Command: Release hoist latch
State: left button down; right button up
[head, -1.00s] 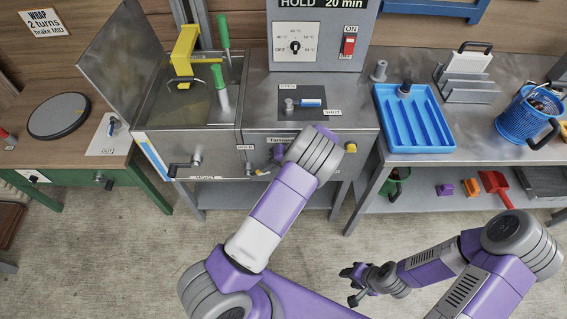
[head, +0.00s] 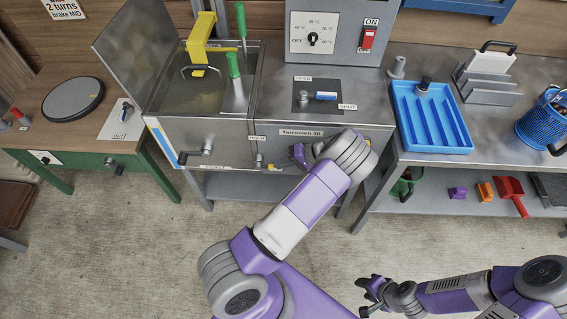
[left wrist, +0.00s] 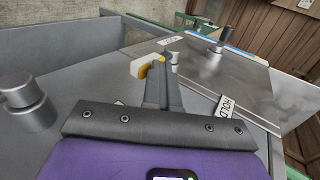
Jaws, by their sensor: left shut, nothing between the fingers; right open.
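The hoist latch (head: 259,160) is a small grey pivot with a yellow-tipped lever on the front of the steel tank bench, just below a HOLD label (head: 257,137). My left gripper (head: 296,154) is shut and empty, just right of the latch in the head view. In the left wrist view its closed fingertips (left wrist: 172,60) are beside a yellow and white piece (left wrist: 146,67), probably the lever's end; contact cannot be told. The HOLD label also shows there (left wrist: 226,107). My right gripper (head: 370,290) is open and empty over the floor.
A crank (head: 190,156) sticks out of the tank front, left of the latch. A yellow hoist arm (head: 200,38) and green handles stand at the open tank (head: 160,105). A blue tray (head: 430,148) lies on the right bench. The floor in front is clear.

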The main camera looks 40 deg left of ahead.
pick_arm(q)
jog(key=shift+d+f, duration=0.25)
jog(key=shift+f, duration=0.05)
notch_tip(320, 180, up, 5)
jog(key=p, duration=0.4)
jog(key=w+d+r, duration=0.3)
jog(key=w+d, duration=0.2)
jog(key=d, duration=0.2)
jog(key=shift+w+p, duration=0.15)
jog(key=shift+p, duration=0.15)
jog(key=shift+d+r, duration=0.1)
